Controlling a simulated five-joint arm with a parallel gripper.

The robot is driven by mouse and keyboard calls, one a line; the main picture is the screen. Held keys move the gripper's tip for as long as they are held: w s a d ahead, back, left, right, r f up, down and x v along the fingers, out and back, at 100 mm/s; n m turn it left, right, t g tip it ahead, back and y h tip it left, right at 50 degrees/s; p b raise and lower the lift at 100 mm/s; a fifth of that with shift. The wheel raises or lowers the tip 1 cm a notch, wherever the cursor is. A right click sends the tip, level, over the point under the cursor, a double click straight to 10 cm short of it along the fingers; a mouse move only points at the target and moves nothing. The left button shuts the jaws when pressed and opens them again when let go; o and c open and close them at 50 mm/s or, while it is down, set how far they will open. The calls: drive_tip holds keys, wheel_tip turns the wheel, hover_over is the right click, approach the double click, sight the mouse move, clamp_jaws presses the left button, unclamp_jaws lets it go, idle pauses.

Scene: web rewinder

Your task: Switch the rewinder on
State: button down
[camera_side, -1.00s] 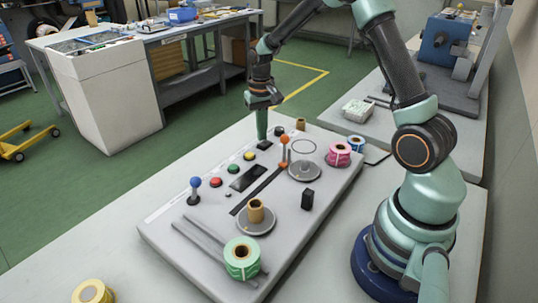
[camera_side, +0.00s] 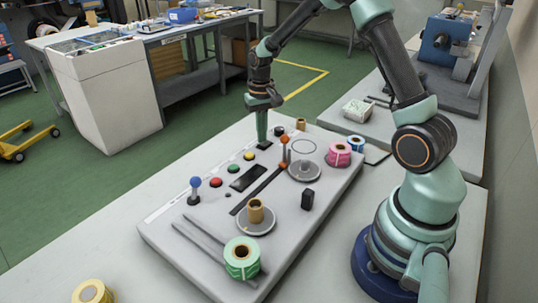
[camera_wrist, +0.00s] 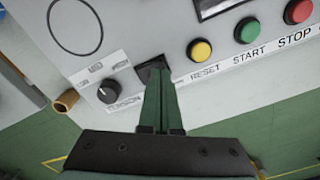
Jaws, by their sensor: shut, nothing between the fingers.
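The rewinder (camera_side: 155,232) is a grey slab-like machine on the bench. A small black square switch (camera_wrist: 147,70) sits on its panel, with the dial marked TENSION (camera_wrist: 108,92) beside it. My gripper (camera_side: 262,138) points down at the far end of the panel. In the wrist view its green fingers (camera_wrist: 156,85) are together, empty, with their tips at the black switch and covering part of it. I cannot tell whether they touch it or which way it is set. Yellow RESET (camera_wrist: 200,50), green START (camera_wrist: 248,29) and red STOP (camera_wrist: 298,10) buttons stand in a row alongside.
A blue-knobbed lever (camera_side: 195,184) and an orange-knobbed lever (camera_side: 284,142) rise from the machine. A brown core (camera_side: 255,211) stands on the near spindle plate. Green (camera_side: 242,259) and pink (camera_side: 339,154) rolls sit on the machine. A yellow roll (camera_side: 92,292) lies on the bench.

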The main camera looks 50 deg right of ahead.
sight(262, 145)
drive_tip(key=shift+f, duration=0.6)
idle(0.3)
drive_tip(key=shift+r, duration=3.55)
drive_tip(key=s+a+r+n+t, duration=0.5)
drive_tip(key=s+a+r, duration=0.7)
drive_tip(key=s, duration=0.3)
drive_tip(key=shift+a+n+t, duration=0.2)
drive_tip(key=shift+n+t, duration=0.1)
drive_tip(key=shift+n, duration=0.2)
